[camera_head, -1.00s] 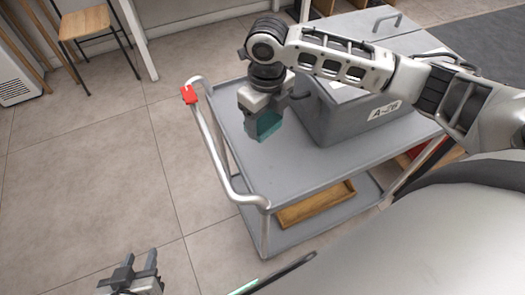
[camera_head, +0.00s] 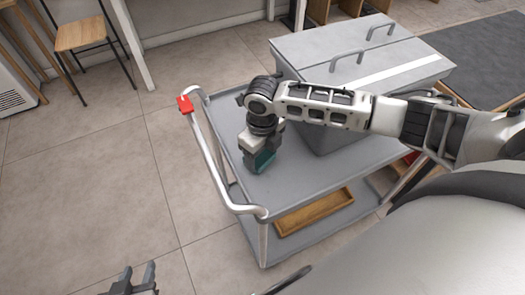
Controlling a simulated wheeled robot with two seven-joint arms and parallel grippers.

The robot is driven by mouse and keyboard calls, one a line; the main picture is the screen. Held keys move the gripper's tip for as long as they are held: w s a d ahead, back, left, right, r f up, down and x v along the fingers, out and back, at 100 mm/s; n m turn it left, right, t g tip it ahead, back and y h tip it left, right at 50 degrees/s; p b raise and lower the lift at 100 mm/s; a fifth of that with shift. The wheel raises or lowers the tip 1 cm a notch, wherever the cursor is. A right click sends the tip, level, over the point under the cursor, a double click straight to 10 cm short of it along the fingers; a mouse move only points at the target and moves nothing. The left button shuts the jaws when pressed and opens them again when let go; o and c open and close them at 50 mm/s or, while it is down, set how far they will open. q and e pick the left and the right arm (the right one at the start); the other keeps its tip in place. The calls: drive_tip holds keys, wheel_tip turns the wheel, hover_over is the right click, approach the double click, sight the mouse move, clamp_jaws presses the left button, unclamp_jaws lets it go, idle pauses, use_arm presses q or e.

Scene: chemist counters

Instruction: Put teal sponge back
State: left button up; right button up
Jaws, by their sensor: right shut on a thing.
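The teal sponge (camera_head: 264,161) is in my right gripper (camera_head: 262,158), which is shut on it. My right arm comes in from the right, and the gripper points down over the left part of the grey cart's top shelf (camera_head: 285,195). The sponge is low over the shelf; I cannot tell whether it touches. My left gripper (camera_head: 138,275) shows at the bottom edge, partly cut off, away from the cart. Its two fingers are apart and nothing shows between them.
A grey box (camera_head: 300,55) with two handles stands on the cart behind my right arm. The cart has a push handle (camera_head: 212,160) with a red part (camera_head: 185,104) at left. A wooden tray (camera_head: 315,211) lies on its lower shelf. A stool (camera_head: 80,34) stands at upper left.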

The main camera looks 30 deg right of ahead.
sight(262, 156)
drive_tip(key=shift+f, duration=0.2)
drive_tip(key=o, duration=0.9)
drive_tip(key=shift+o, duration=0.2)
drive_tip(key=shift+r, duration=0.6)
wheel_tip(262, 156, up, 11)
drive_tip(key=shift+r, duration=0.15)
